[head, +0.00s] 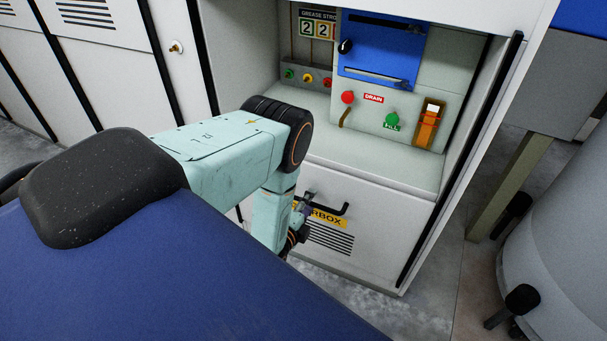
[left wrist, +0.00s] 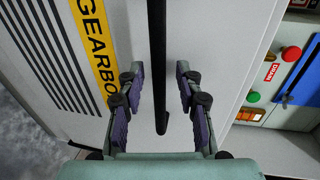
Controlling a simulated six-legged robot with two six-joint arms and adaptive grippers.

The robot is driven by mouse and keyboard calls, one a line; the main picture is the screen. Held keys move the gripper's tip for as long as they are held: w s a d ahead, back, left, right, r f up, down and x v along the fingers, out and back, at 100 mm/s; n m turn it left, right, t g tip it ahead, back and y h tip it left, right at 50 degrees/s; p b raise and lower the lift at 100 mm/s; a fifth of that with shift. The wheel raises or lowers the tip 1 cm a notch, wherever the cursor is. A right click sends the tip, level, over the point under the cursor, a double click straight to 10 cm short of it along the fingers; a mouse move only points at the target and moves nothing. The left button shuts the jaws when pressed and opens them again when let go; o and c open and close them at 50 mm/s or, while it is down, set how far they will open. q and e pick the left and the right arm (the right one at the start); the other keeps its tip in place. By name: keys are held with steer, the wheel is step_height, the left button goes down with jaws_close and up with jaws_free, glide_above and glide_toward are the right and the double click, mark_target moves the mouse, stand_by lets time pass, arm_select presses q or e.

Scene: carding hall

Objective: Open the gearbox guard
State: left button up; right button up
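The gearbox guard (head: 385,225) is a white panel low on the machine, with a yellow GEARBOX label (head: 329,218), vent slots and a black bar handle (head: 344,210). It looks closed. My left gripper (head: 303,213) is at the handle, partly hidden by my left arm. In the left wrist view, the open gripper (left wrist: 158,82) has one finger on each side of the handle (left wrist: 159,40), with visible gaps on both sides. I cannot tell how deep the handle sits between the fingers. The guard (left wrist: 212,35) fills much of that view. My right gripper is not in view.
Above the guard is a recess with a ledge (head: 385,160), a blue panel (head: 380,50), a red DRAIN knob (head: 348,97), a green FILL knob (head: 392,118) and an amber sight gauge (head: 430,124). A grey drum (head: 565,235) stands at right. Some floor in front is clear.

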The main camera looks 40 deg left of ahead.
arm_select(q)
steer(key=v, duration=1.1)
steer(key=shift+s, duration=0.4)
steer(key=shift+d, duration=0.1)
steer(key=s+d+f+n+g+h, duration=0.1)
steer(key=s+f+n+g, duration=0.4)
steer(key=s+f+n, duration=0.15)
steer(key=s+d+n+g+h+p, duration=0.25)
steer(key=s+d+n+g, duration=0.3)
steer(key=s, duration=0.35)
steer(key=s+d+r+n+g+p, duration=0.4)
steer(key=s+r+g+p, duration=0.15)
steer(key=s+r, duration=0.35)
steer(key=w+r+p, duration=0.3)
steer(key=w+r, duration=0.1)
steer(key=r, duration=0.4)
steer(key=shift+w+d+t, duration=0.15)
steer(key=shift+w+t, duration=0.05)
steer(key=shift+t, duration=0.2)
